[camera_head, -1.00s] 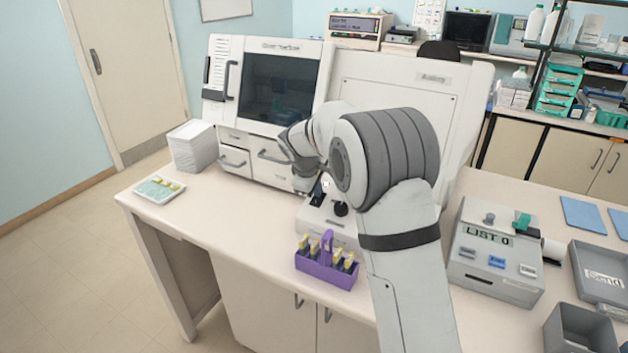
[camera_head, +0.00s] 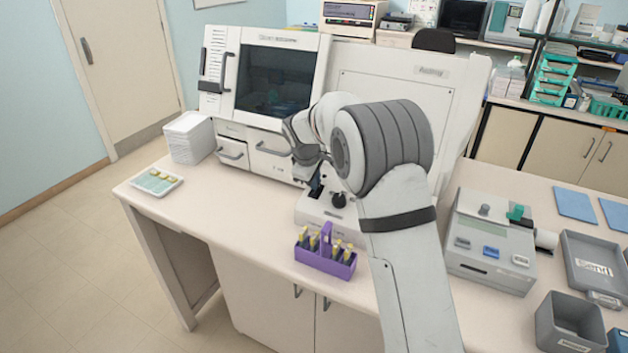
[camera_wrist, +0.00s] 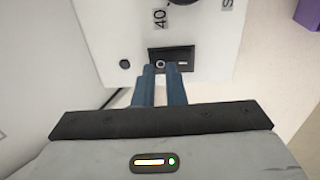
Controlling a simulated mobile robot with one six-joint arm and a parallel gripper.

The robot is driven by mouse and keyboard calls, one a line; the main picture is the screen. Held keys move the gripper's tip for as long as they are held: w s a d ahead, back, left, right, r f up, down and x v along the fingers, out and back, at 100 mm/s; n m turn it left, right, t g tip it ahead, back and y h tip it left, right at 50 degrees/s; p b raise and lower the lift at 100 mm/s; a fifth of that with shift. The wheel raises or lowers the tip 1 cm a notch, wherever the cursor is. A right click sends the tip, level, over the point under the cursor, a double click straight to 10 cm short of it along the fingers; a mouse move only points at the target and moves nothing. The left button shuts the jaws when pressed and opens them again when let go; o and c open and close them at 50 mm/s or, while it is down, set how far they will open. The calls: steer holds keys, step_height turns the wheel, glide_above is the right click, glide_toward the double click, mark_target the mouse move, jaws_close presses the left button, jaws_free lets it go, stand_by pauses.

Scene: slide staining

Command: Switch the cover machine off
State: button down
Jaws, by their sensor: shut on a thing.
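My gripper (camera_wrist: 160,72) is shut, its two blue fingers close together, with the tips at a small black switch (camera_wrist: 184,55) on a white panel (camera_wrist: 116,35). The fingers cover part of the switch, so its position is hard to tell. A black knob (camera_wrist: 180,2) and a "40" mark show beside it. In the head view this is the small white unit (camera_head: 312,215) with a black knob (camera_head: 338,200); my gripper (camera_head: 316,187) is largely hidden by my wrist. A large white machine (camera_head: 225,65) with a dark window stands behind; I cannot read its label surely.
A purple rack (camera_head: 325,263) of yellow-topped items stands in front of the unit. A grey device (camera_head: 490,270) with a blank display, grey trays (camera_head: 590,285) and blue mats (camera_head: 574,204) lie right. A white stack (camera_head: 188,140) and small tray (camera_head: 156,182) are left.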

mark_target(313, 194)
steer(key=shift+s+d+f, duration=0.2)
steer(key=shift+d+f, duration=0.3)
steer(key=shift+f, duration=0.25)
steer(key=shift+s+a+f+b, duration=0.25)
steer(key=shift+s+b, duration=0.2)
steer(key=shift+b, duration=0.1)
steer(key=r, duration=0.1)
steer(key=r+p, duration=0.1)
steer(key=r, duration=0.1)
steer(key=a+r+p, duration=0.1)
steer(key=r, duration=0.1)
steer(key=shift+s, duration=0.25)
steer(key=b+v, duration=0.1)
steer(key=v, duration=0.9)
steer(key=shift+a+r+b, duration=0.15)
steer(key=shift+a+b, duration=0.1)
steer(key=shift+b, duration=0.15)
steer(key=shift+s, duration=0.15)
